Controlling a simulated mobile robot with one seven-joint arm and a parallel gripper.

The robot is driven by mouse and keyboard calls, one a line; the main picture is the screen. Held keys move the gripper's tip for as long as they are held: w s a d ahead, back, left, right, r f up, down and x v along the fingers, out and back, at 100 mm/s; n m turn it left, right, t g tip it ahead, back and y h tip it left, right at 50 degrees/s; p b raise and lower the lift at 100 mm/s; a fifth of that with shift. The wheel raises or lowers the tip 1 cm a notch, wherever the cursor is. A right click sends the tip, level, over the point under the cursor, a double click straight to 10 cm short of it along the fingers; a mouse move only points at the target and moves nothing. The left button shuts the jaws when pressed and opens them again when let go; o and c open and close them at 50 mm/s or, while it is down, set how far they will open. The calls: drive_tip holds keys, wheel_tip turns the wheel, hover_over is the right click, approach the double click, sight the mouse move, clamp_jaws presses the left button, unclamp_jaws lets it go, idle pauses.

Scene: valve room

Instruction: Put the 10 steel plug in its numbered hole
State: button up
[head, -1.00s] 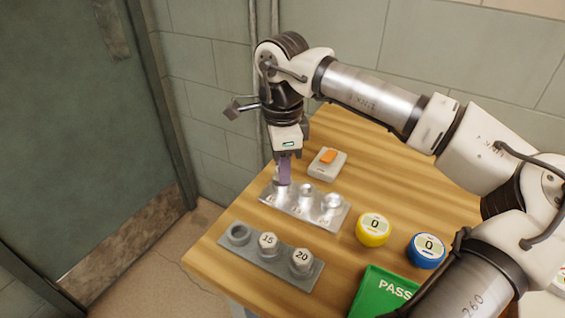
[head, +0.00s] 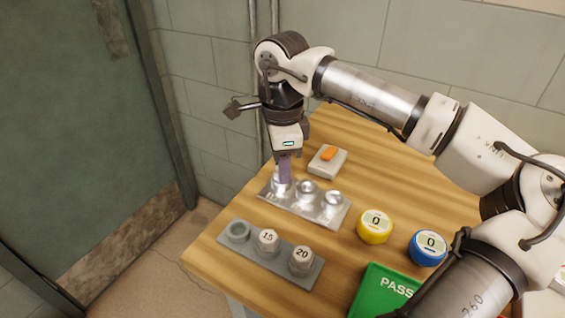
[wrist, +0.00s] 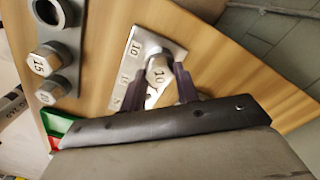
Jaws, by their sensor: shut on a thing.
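The 10 steel plug (wrist: 157,71) is a hex-headed cap marked 10, held between the two fingers of my gripper (wrist: 172,86). It is over the end of the steel plate (wrist: 145,45) marked 10. In the head view my gripper (head: 284,180) points down at the left end of the same plate (head: 318,213). The fingers mostly hide the plug there. The hole under the plug is hidden, and I cannot tell how deep the plug sits in it. The plate's other two holes, in the middle and at the right, are uncovered.
A grey rack (head: 255,256) in front has an empty left socket (head: 238,231) and plugs marked 15 (head: 268,241) and 20 (head: 302,260). A grey box with an orange switch (head: 328,160) stands behind the plate.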

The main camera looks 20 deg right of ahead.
drive_tip(key=o, duration=1.1)
drive_tip(key=shift+r, duration=0.1)
drive_tip(key=shift+r+p, duration=2.7)
drive_tip(key=shift+r, duration=1.25)
drive_tip(key=shift+s+f, duration=0.1)
